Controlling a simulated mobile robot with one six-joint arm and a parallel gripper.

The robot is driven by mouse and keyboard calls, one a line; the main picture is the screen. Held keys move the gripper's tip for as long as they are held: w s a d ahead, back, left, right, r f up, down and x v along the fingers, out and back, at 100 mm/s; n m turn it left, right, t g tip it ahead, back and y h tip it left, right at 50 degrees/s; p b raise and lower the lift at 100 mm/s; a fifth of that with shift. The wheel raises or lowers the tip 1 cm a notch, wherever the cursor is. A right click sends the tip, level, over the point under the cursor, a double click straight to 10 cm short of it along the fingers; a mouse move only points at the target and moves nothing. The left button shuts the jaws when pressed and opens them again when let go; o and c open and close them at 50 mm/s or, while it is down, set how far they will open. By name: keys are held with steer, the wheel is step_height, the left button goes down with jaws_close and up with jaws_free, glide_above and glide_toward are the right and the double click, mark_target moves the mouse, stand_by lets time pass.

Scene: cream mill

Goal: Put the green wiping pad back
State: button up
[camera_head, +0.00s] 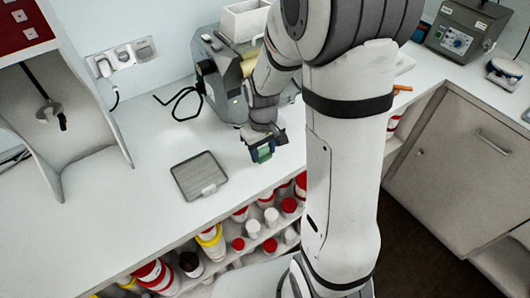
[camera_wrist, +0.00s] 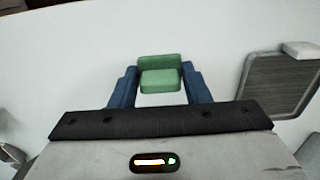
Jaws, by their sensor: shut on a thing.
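The green wiping pad (camera_wrist: 160,75) is between the two blue fingers of my gripper (camera_wrist: 159,85) in the wrist view. My gripper is shut on it. In the head view my gripper (camera_head: 263,153) points down over the white counter, with a bit of the green pad (camera_head: 263,156) showing at its tip. I cannot tell whether the pad touches the counter. A grey shallow tray (camera_head: 188,184) with a dark rim lies on the counter to the left of my gripper; it also shows at the right in the wrist view (camera_wrist: 246,83).
A small white block (camera_head: 209,189) sits at the tray's near edge. A grey machine (camera_head: 222,88) with a white hopper stands behind my gripper, its black cable on the counter. Several bottles (camera_head: 252,229) fill the shelf below. The counter (camera_head: 110,215) left of the tray is clear.

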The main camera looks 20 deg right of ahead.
steer(key=shift+f, duration=1)
steer(key=shift+f, duration=0.2)
steer(key=o, duration=0.9)
steer(key=shift+o, duration=0.2)
steer(key=shift+r, duration=0.15)
